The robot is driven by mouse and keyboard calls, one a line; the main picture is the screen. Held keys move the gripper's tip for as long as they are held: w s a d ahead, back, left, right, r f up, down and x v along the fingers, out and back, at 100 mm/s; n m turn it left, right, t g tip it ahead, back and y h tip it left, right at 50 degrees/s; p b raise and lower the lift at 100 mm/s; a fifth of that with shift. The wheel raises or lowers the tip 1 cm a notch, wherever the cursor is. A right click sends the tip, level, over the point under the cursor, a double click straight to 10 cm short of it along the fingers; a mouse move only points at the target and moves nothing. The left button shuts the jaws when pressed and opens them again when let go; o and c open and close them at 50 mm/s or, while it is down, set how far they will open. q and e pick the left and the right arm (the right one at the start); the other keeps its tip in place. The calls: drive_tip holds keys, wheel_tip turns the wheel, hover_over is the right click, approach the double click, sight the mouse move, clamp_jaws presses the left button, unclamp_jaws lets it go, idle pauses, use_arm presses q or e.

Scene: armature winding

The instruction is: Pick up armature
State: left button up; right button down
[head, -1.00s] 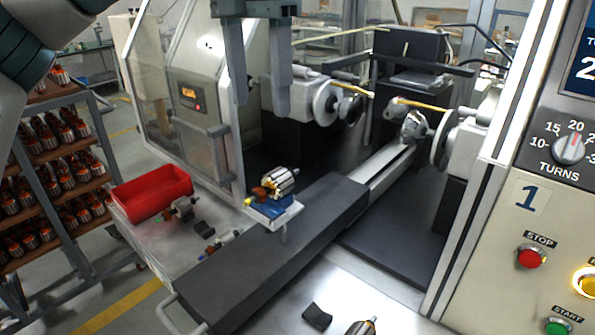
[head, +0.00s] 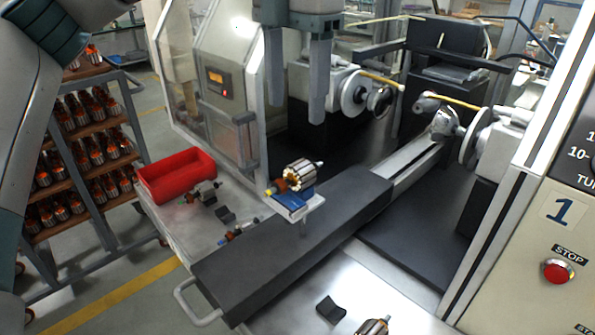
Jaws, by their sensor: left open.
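An armature (head: 299,176) with a silver laminated body and a copper-coloured end lies on a small blue and white holder (head: 296,204) at the edge of the dark slide rail. My left gripper (head: 297,115) hangs above and behind the armature in the picture, fingers down, apart and empty. Other armatures lie on the metal table: one near the red bin (head: 203,192), one farther forward (head: 239,231), and one cut off at the bottom edge (head: 374,327). My right gripper is not in view.
A red bin (head: 178,178) stands on the table. A rack (head: 90,150) with several armatures stands at the left. The winding machine's spindles (head: 355,93) are behind, and a control panel (head: 545,220) is at the right. Black V-blocks (head: 330,311) sit on the table.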

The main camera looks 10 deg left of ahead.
sight(295, 166)
use_arm(q)
wheel_tip(295, 166, down, 8)
drive_tip(key=p, duration=0.2)
drive_tip(key=shift+p, duration=0.4)
drive_tip(key=shift+f, duration=0.2)
drive_tip(key=shift+s+f+p, duration=0.1)
drive_tip(key=shift+f+p, duration=0.35)
drive_tip(key=shift+p, duration=0.25)
wheel_tip(295, 166, down, 4)
drive_tip(key=shift+s+r+p, duration=0.15)
drive_tip(key=shift+r+p, duration=0.05)
drive_tip(key=shift+p, duration=1)
drive_tip(key=shift+f, duration=0.35)
drive_tip(key=shift+c, duration=0.7)
